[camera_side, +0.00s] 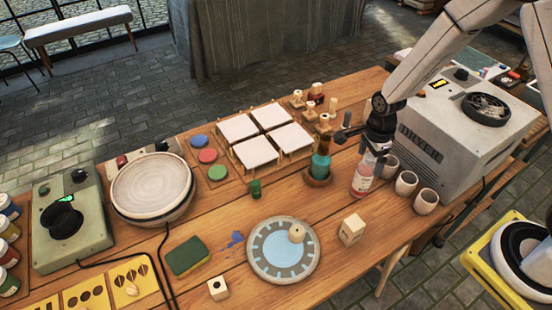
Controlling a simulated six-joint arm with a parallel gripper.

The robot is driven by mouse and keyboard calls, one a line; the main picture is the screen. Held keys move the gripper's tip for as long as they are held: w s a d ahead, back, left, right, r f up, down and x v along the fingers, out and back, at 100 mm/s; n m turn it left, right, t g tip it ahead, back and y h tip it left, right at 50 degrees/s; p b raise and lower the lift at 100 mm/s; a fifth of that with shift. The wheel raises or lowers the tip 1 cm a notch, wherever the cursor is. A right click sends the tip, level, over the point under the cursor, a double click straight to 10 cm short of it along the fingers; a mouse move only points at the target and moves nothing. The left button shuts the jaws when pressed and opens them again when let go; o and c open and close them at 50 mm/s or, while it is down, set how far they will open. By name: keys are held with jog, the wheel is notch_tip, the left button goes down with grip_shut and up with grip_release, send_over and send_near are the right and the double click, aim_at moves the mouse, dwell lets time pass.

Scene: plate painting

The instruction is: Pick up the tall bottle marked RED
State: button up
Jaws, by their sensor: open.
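A tall clear bottle with pinkish-red contents and a pale label (362,184) stands upright on the wooden table, right of centre. Its label is too small to read. My gripper (374,148) points down at the bottle's upper part and overlaps it in this view. The jaws are open. I cannot tell whether they are around the bottle's neck or touch it. A teal bottle (320,166) stands in a brown holder just to the left.
White cups (405,184) stand close to the right of the bottle, beside the grey dryer (445,140). A wooden block (351,229) and a painted plate (257,263) are in front. Square tiles on a rack (262,152) and wooden stamps (315,90) lie behind.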

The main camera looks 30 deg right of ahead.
jog(key=shift+f, duration=0.95)
grip_shut()
